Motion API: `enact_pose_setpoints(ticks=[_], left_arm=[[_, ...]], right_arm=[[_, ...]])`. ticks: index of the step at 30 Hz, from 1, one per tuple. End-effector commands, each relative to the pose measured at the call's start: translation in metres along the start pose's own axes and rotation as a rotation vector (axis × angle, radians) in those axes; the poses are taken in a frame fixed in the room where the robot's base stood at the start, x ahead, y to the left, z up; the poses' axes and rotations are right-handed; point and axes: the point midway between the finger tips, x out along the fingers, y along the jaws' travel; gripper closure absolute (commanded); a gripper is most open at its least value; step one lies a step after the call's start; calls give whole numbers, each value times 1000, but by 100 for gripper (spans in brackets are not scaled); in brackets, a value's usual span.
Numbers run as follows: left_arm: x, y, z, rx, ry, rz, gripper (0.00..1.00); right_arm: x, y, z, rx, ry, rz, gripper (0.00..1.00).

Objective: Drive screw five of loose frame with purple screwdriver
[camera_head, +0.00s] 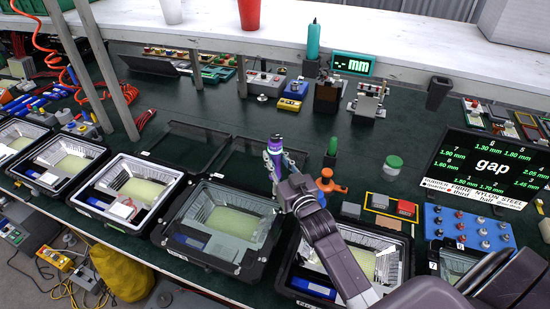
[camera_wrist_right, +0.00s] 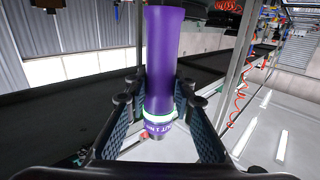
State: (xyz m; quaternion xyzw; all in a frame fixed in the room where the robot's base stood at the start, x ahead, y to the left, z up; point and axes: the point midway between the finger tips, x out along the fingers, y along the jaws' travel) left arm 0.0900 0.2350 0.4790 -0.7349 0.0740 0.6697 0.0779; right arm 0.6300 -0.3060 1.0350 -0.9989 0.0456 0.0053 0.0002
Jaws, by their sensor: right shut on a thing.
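My right gripper (camera_head: 277,165) is shut on the purple screwdriver (camera_head: 273,148), which stands about upright in its fingers. In the right wrist view the purple handle (camera_wrist_right: 164,62) rises between the two fingers (camera_wrist_right: 158,112), with a pale ring low on it. The screwdriver's tip is hidden. Below and left of the gripper in the head view is a floodlight housing with a dark frame (camera_head: 178,214) on it. I cannot tell for certain whether this is the loose frame, and its screws are too small to make out. My left gripper is not in view.
More housings stand left (camera_head: 128,190) and partly behind my right arm (camera_head: 312,272). An orange tool holder (camera_head: 327,186), a green-lidded jar (camera_head: 393,163), a blue block of knobs (camera_head: 468,229) and a gap display (camera_head: 490,165) stand to the right. A white shelf (camera_head: 350,32) crosses behind.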

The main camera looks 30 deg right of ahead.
Motion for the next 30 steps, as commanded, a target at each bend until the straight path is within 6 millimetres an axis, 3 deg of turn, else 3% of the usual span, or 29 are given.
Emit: enact_pose_setpoints(ticks=[30], left_arm=[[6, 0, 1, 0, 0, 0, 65]], right_arm=[[0, 0, 8, 0, 6, 0, 100]])
